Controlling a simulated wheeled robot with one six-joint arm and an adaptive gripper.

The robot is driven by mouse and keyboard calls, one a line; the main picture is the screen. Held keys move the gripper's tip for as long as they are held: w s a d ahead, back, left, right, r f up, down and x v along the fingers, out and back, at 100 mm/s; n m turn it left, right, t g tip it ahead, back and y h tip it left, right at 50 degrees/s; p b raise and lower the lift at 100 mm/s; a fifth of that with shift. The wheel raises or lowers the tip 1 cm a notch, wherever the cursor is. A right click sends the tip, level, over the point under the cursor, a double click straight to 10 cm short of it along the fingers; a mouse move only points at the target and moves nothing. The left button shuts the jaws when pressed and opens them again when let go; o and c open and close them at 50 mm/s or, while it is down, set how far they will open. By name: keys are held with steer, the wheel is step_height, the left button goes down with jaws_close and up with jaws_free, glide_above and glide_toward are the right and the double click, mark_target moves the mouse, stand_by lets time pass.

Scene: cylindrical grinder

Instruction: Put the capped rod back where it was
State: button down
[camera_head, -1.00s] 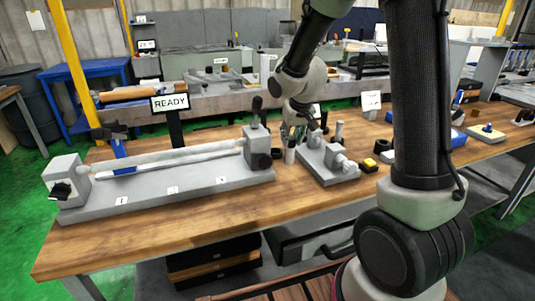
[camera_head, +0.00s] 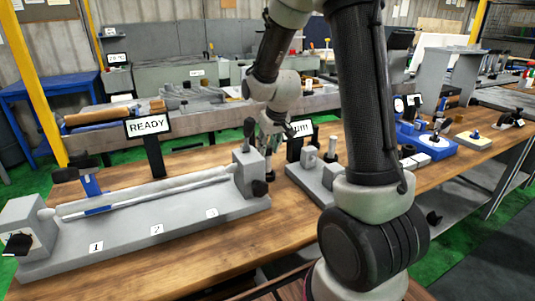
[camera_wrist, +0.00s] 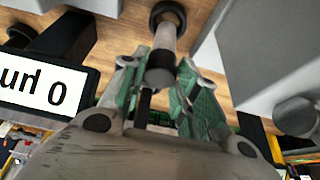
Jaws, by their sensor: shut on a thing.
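My gripper (camera_wrist: 158,85) has green-padded fingers and is shut on the capped rod (camera_wrist: 165,42). In the wrist view the rod is a short grey cylinder with a dark end towards the camera. A black ring (camera_wrist: 168,13) shows at its far end; I cannot tell whether it is on the rod or on the table.
The long grinder bed (camera_head: 150,233) fills the table's left side, with a READY sign (camera_head: 147,126) behind it. A smaller grey fixture (camera_head: 315,182) stands right of my gripper. A black-framed sign (camera_wrist: 42,88) is close left of my gripper. Blue trays (camera_head: 425,140) stand further right.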

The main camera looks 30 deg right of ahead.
steer(key=shift+f, duration=1.35)
steer(key=shift+f, duration=0.2)
steer(key=c, duration=1.1)
jaws_free()
steer(key=v, duration=1.2)
steer(key=s+r, duration=0.2)
steer(key=s, duration=0.6)
steer(key=s+r, duration=0.3)
steer(key=s, duration=0.6)
steer(key=s+r, duration=0.3)
steer(key=s, duration=0.5)
steer(key=shift+s+a+r, duration=0.1)
steer(key=shift+s+a, duration=0.05)
steer(key=shift+a, duration=0.15)
